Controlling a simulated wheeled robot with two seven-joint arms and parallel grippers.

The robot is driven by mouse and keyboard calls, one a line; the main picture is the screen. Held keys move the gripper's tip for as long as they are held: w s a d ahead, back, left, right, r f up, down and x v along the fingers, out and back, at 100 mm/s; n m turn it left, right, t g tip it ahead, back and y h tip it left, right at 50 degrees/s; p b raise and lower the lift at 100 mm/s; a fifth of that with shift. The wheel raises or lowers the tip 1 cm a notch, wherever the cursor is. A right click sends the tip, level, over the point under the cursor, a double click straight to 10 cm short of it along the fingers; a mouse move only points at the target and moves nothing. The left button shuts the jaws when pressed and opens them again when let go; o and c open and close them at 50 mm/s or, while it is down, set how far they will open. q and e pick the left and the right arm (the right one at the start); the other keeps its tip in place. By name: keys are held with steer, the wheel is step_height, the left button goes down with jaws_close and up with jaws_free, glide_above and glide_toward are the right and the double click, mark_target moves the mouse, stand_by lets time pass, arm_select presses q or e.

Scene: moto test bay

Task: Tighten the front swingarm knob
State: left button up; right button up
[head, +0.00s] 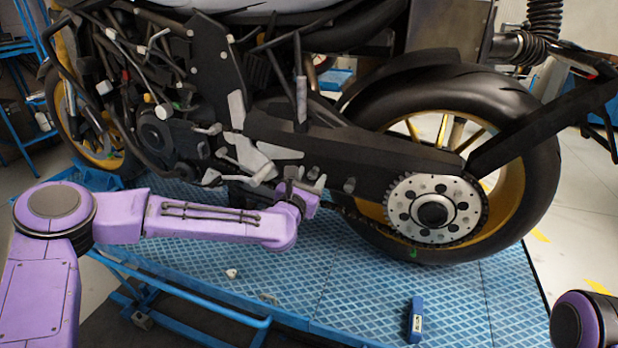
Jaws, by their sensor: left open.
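The motorcycle's black swingarm (345,150) runs from the frame back to the rear wheel. My left gripper (313,181) is at the lower front part of the swingarm, with its purple wrist just below and left of it. Its jaws are open. Small grey parts crowd around the fingertips, and I cannot tell which of them is the front swingarm knob or whether the fingers touch it. A small grey knob-like part (349,185) shows under the swingarm, right of the gripper. Only a piece of my right arm shows at the bottom right corner; its gripper is out of view.
The rear wheel (535,190) with its sprocket (462,190) stands right of the gripper. The bike is on a blue textured platform (350,270) with a blue side rail.

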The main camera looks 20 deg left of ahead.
arm_select(q)
jaws_close()
